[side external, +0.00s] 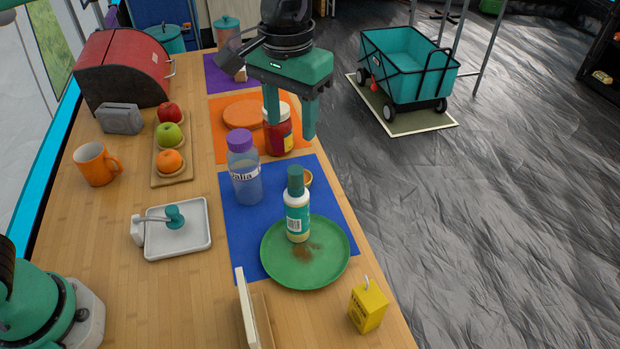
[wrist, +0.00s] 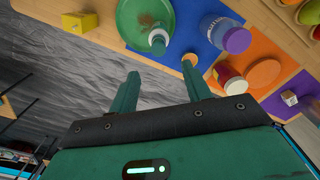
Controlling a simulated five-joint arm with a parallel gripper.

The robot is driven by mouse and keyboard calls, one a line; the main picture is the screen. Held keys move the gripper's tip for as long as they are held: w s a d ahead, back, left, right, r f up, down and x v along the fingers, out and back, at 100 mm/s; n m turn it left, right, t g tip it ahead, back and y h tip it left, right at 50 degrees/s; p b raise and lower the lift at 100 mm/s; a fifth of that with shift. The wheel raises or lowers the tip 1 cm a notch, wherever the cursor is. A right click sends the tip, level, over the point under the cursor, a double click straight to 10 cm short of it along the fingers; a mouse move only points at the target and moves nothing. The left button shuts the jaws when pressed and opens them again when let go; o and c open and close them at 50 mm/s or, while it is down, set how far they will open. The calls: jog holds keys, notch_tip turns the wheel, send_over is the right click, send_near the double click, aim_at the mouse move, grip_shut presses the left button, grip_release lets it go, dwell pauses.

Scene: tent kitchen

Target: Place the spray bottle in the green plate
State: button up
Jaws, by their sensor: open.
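The spray bottle (side external: 297,222), white with a teal-green cap and a printed label, stands upright on the green plate (side external: 330,260), toward its far side. In the wrist view the bottle (wrist: 158,40) also shows on the plate (wrist: 128,20). A brown patch marks the plate beside the bottle's base. My gripper (side external: 290,131) is open and empty, raised above and behind the bottle in the side view, apart from it. Its two fingers also show in the wrist view (wrist: 161,66), with nothing between them.
A blue mat (side external: 238,228) lies under part of the plate. A purple-capped bottle (side external: 244,172), a red jar (side external: 279,137) and a small orange bowl (side external: 308,178) stand nearby. A yellow box (side external: 367,308) is near the table's right edge. A white tray (side external: 196,240) lies left.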

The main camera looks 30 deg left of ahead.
jog(key=s+a+r+t, duration=0.1)
jog(key=s+a+r, duration=0.15)
jog(key=a, duration=0.55)
jog(key=s+a+r+t, duration=0.15)
jog(key=s+a, duration=0.25)
jog(key=a, duration=0.4)
jog(key=s+a+f+t, duration=0.1)
jog(key=s+a+f, duration=0.2)
jog(key=s+a, duration=0.2)
jog(key=s+a+f+n+t, duration=0.1)
jog(key=s+a+f+t, duration=0.1)
jog(key=s+a, duration=0.3)
jog(key=shift+s+f, duration=0.35)
jog(key=shift+f, duration=0.25)
